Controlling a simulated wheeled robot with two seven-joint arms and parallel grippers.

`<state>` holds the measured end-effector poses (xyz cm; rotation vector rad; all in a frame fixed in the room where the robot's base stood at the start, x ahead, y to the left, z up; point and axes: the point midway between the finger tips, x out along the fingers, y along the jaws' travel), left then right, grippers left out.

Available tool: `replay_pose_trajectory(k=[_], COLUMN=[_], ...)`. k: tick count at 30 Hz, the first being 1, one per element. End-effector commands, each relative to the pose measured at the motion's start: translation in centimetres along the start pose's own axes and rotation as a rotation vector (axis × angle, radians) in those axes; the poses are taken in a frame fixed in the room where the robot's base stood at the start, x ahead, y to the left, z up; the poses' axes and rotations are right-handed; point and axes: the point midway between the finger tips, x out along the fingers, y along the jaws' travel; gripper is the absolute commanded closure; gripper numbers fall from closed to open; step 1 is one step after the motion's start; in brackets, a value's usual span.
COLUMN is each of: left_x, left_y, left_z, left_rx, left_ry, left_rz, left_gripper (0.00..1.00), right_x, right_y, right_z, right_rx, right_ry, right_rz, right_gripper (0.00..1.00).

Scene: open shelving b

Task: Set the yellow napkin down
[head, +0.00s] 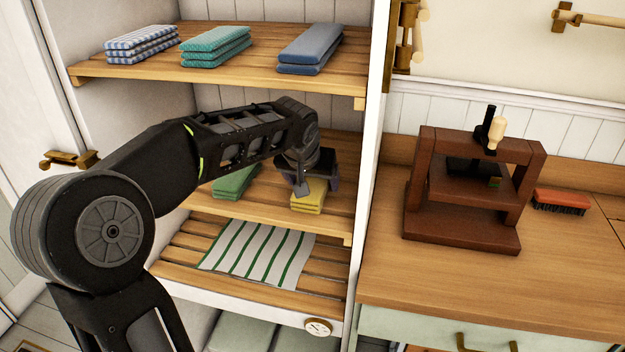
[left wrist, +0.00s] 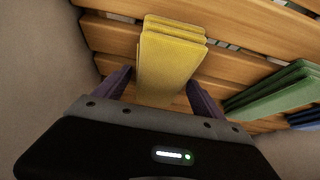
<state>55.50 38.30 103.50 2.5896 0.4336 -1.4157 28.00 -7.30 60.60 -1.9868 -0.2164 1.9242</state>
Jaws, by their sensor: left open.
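The yellow napkin (head: 309,197) is a folded stack lying on the slatted middle shelf (head: 268,211), near its right end. It also shows in the left wrist view (left wrist: 170,62), resting on the slats. My left gripper (head: 305,185) is at the napkin, reaching in from above. In the left wrist view the gripper's two dark fingers (left wrist: 160,88) stand apart on either side of the napkin's near end, with gaps, so it is open. My right gripper is not in view.
A folded green napkin (head: 235,180) lies left of the yellow one. Folded cloths (head: 217,46) sit on the shelf above. A striped cloth (head: 258,252) lies on the slats below. A white upright (head: 375,100) bounds the shelf on the right, beside a counter with a wooden press (head: 470,236).

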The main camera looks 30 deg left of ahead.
Motion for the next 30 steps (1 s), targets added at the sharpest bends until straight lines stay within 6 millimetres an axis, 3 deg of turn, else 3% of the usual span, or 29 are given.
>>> replay_pose_trajectory(k=[8, 24, 30], left_x=[-0.8, -10.6, -12.1], left_y=[0.0, 0.0, 0.0], left_z=[-0.1, -0.2, -0.1], left_rx=[-0.001, 0.000, 0.000], left_ry=[0.002, 0.003, 0.000], left_rz=[-0.001, 0.000, 0.000], left_gripper=[0.20, 0.20, 0.20], right_x=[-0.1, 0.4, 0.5], right_y=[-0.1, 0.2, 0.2], right_z=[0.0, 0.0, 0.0], right_rx=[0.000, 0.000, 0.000], right_ry=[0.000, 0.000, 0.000], right_rz=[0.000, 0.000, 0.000], right_gripper=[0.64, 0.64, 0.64])
